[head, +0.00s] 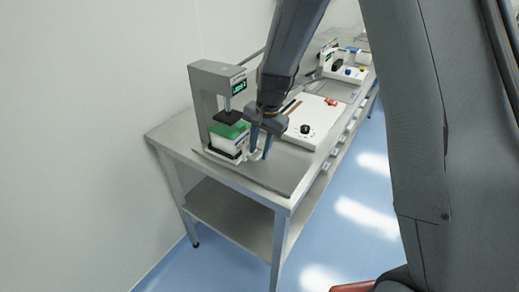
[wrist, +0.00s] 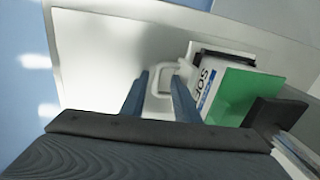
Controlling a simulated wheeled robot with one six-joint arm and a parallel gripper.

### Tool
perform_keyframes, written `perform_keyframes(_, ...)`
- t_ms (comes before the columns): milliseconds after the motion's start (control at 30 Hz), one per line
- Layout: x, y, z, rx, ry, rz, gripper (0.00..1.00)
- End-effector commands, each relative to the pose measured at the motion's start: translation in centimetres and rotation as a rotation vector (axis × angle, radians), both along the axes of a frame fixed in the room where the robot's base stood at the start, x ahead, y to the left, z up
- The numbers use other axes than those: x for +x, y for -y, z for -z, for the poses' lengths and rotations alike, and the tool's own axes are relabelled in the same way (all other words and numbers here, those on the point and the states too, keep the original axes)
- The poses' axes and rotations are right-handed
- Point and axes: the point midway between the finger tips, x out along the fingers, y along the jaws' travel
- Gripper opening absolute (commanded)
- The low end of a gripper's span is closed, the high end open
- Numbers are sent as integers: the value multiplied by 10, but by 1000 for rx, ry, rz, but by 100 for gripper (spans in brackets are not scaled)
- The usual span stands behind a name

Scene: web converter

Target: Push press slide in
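The press (head: 204,100) is a grey frame with a green display, standing at the near left end of the steel table. Its dark press plate (head: 229,117) hangs above a white box with a green top (head: 229,131). The box rests on the press slide (head: 222,153), low in the frame. In the wrist view the box (wrist: 237,95) shows its green face and dark lettering, and a white slide handle (wrist: 166,76) sticks out from it. My gripper (head: 260,154) is beside the handle, its two blue fingers apart. In the wrist view the fingers (wrist: 160,88) point at the handle; contact is unclear.
A white panel with a black knob (head: 306,128) lies on the table to the right of the press. Further back stands another device with blue and yellow buttons (head: 347,72). The table (head: 270,172) has a lower shelf, and a wall stands on the left.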

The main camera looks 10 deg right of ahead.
Motion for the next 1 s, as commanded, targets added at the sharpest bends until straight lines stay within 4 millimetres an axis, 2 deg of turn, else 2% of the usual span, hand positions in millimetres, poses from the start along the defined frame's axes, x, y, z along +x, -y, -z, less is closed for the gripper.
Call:
perform_keyframes(500,-6,9,-65,0,3,-1,28)
perform_keyframes(700,-7,10,-73,0,0,0,28)
perform_keyframes(1000,-11,13,-72,-4,2,-10,28)
